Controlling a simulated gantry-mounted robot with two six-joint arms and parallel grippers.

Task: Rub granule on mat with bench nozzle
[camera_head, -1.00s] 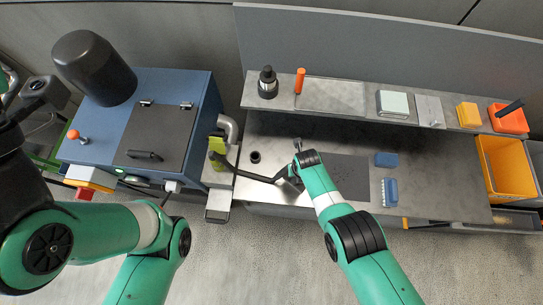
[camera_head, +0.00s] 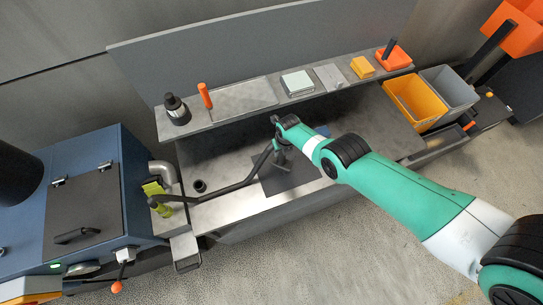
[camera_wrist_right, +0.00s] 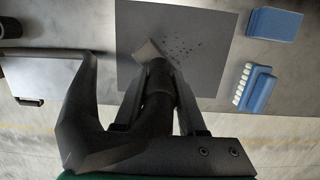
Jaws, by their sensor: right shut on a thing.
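My right gripper (camera_wrist_right: 157,115) is shut on the black bench nozzle (camera_wrist_right: 158,78), which hangs from a dark hose. The nozzle's pale flared tip (camera_wrist_right: 148,50) is over the dark grey mat (camera_wrist_right: 205,20); whether it touches cannot be told. Dark granule specks (camera_wrist_right: 178,46) lie on the mat just right of the tip. In the head view my right gripper (camera_head: 277,140) is over the mat (camera_head: 296,178) on the bench, and the arm hides part of the mat. My left gripper is out of view.
The hose (camera_head: 225,190) runs left to a yellow-green fitting (camera_head: 156,196) beside the blue machine (camera_head: 130,175). A blue block (camera_wrist_right: 273,24) and a blue brush (camera_wrist_right: 257,90) lie right of the mat. A shelf (camera_head: 236,113) spans behind; an orange bin (camera_head: 415,123) stands right.

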